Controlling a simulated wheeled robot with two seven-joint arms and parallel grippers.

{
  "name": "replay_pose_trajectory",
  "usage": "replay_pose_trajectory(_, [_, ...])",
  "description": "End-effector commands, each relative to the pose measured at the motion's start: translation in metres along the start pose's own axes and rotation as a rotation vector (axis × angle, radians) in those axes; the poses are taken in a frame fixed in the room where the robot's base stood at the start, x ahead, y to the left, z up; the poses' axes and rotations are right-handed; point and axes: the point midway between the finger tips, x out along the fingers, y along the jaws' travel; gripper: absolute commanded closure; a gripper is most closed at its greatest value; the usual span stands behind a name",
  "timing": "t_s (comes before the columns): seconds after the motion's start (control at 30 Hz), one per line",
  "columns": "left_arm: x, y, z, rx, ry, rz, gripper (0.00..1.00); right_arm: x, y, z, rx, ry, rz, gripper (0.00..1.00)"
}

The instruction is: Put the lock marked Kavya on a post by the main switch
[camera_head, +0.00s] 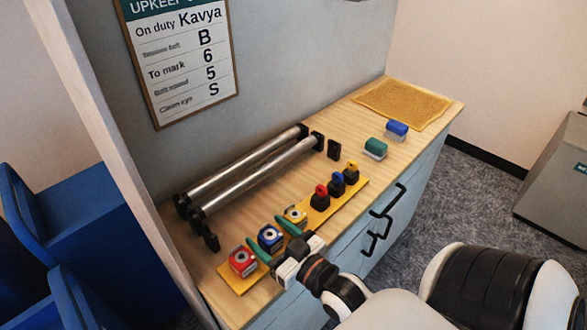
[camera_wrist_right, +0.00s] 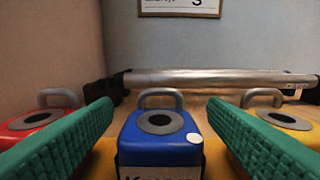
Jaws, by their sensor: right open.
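A blue lock (camera_head: 270,238) with a grey shackle sits upright on the yellow tray (camera_head: 229,278), between a red lock (camera_head: 242,261) and a yellow lock (camera_head: 296,214). In the right wrist view the blue lock (camera_wrist_right: 162,138) has a white label starting with "K"; the rest is cut off. My right gripper (camera_head: 264,230) is open, its green fingers on either side of the blue lock, with gaps visible in the wrist view. The red lock (camera_wrist_right: 38,122) and yellow lock (camera_wrist_right: 283,122) lie outside the fingers. No main switch or post is identifiable. My left gripper is not in view.
Two metal rollers (camera_head: 250,175) lie behind the tray. Black-based red, blue and yellow pieces (camera_head: 336,184) stand at its far end. Green (camera_head: 375,148) and blue (camera_head: 397,130) blocks and a tan mat (camera_head: 403,103) are farther right. A board (camera_head: 181,60) reads "On duty Kavya".

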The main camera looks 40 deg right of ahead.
Motion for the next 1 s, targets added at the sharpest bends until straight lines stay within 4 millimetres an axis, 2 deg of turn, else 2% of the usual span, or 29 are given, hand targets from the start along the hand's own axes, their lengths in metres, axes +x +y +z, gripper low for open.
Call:
replay_pose_trajectory(0.3, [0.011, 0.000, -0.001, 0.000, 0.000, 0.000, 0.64, -0.062, 0.000, -0.003, 0.000, 0.006, 0.000, 0.33])
replay_pose_trajectory(0.5, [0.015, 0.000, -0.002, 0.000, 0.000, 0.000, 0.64, -0.089, 0.000, -0.002, 0.000, 0.004, 0.000, 0.33])
replay_pose_trajectory(0.7, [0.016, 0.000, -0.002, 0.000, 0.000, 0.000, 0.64, -0.100, 0.000, 0.000, 0.000, 0.001, 0.000, 0.33])
replay_pose_trajectory(1.0, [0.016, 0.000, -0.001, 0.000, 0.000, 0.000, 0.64, -0.101, 0.000, 0.000, 0.000, 0.000, 0.000, 0.33])
